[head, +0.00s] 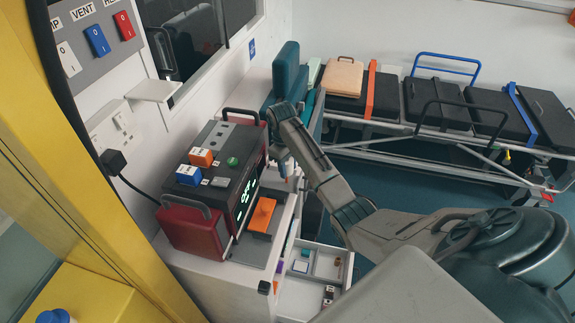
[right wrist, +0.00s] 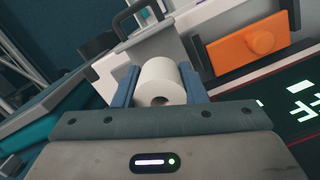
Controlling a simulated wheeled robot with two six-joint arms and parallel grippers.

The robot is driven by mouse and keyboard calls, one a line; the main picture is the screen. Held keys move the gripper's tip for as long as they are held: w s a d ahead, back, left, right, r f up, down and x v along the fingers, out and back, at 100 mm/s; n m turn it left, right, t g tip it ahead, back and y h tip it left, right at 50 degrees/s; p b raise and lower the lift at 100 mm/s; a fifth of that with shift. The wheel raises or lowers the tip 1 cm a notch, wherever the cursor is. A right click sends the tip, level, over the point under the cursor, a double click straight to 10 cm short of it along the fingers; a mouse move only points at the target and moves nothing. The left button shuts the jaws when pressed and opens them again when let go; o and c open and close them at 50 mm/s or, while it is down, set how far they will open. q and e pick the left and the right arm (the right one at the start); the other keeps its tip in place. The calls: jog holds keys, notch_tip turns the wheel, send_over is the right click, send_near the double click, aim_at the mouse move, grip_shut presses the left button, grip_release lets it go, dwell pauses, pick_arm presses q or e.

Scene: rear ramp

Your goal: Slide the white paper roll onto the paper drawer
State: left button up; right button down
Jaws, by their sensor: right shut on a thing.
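The white paper roll (right wrist: 160,82) sits between the two blue fingers of my right gripper (right wrist: 158,88) in the right wrist view, its hollow end facing the camera. The gripper is shut on it. In the head view my right gripper (head: 284,166) hangs beside the red and dark monitor (head: 222,170); the roll cannot be made out there. An orange panel with a round knob (right wrist: 247,50) shows right of the roll, apart from it. It also shows in the head view (head: 262,215) at the monitor's front. I cannot tell whether this is the paper drawer. My left gripper is not in view.
The monitor stands on a white cabinet (head: 205,283) against the wall. An open tray with small items (head: 318,264) lies below on the right. A stretcher with dark cushions (head: 440,105) stands at the back. Blue floor shows between it and the cabinet.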

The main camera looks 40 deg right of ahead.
jog(key=shift+f+b, duration=0.95)
jog(key=shift+f, duration=1.55)
jog(key=c, duration=0.8)
grip_release()
jog(key=r, duration=0.1)
jog(key=r+b, duration=0.1)
jog(key=r, duration=0.1)
jog(key=r+b, duration=0.1)
jog(key=r, duration=0.1)
jog(key=shift+w+r, duration=0.1)
jog(key=shift+w, duration=0.3)
jog(key=shift+w+a+r+p, duration=0.15)
jog(key=shift+r+p, duration=0.55)
jog(key=shift+r, duration=0.75)
jog(key=shift+w+r+p, duration=0.1)
jog(key=shift+r+p, duration=0.6)
jog(key=shift+r, duration=0.7)
jog(key=shift+f, duration=0.1)
